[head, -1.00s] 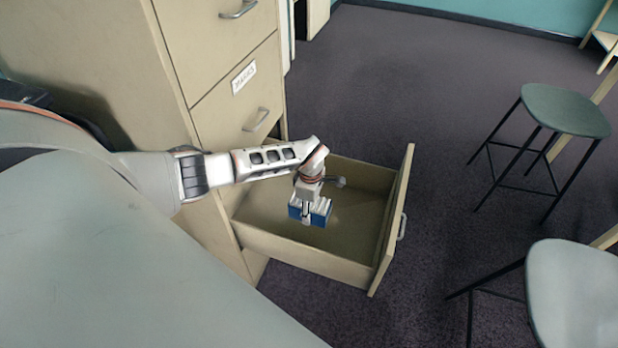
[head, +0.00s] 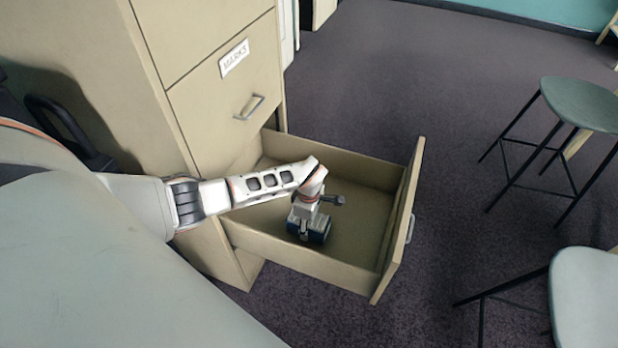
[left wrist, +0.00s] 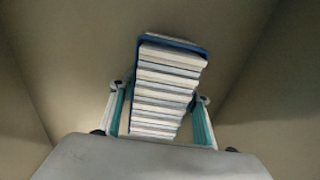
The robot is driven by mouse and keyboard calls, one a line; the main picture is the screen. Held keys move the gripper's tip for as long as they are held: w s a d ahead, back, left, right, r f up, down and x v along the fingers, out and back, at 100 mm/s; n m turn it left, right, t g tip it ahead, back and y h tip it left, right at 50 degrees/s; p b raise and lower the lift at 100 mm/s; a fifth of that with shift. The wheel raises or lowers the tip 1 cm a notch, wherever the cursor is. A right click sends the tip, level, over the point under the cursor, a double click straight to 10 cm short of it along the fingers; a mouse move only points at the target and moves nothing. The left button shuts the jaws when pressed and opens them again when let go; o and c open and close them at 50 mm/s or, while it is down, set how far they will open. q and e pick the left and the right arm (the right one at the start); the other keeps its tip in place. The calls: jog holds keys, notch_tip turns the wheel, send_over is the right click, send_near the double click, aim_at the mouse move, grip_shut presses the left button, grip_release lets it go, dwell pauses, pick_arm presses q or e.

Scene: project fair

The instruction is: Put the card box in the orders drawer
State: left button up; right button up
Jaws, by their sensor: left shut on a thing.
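The card box (head: 320,232) is a small blue box with a row of white cards. My left gripper (head: 305,229) is shut on it and holds it down inside the open drawer (head: 358,215). In the left wrist view the card box (left wrist: 168,88) sits between the two fingers of the gripper (left wrist: 158,115), with its white cards in a stack. The drawer is the lowest one showing in the beige cabinet and is pulled out. Its front faces away, so its label is hidden. I cannot tell whether the box touches the drawer floor. My right gripper is not in view.
The drawer above, labelled MARKS (head: 234,58), is shut. The drawer's side walls and front panel (head: 402,220) surround the gripper. Two stools (head: 583,104) stand to the right on dark carpet. The drawer floor around the box looks bare.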

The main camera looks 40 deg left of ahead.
pick_arm(q)
jog(key=shift+f, duration=0.1)
jog(key=o, duration=1.3)
jog(key=shift+o, duration=0.9)
jog(key=r, duration=0.1)
jog(key=r+p, duration=0.1)
jog(key=shift+w+r, duration=0.3)
notch_tip(320, 180, up, 4)
jog(key=shift+w+f+p, duration=0.1)
jog(key=shift+p, duration=1.1)
jog(key=r+p, duration=0.2)
jog(key=r, duration=0.1)
jog(key=r+p, duration=0.1)
jog(key=r, duration=0.1)
jog(key=shift+s+r, duration=0.1)
jog(key=shift+s, duration=0.15)
jog(key=shift+s+r+p, duration=0.1)
jog(key=shift+r+p, duration=0.3)
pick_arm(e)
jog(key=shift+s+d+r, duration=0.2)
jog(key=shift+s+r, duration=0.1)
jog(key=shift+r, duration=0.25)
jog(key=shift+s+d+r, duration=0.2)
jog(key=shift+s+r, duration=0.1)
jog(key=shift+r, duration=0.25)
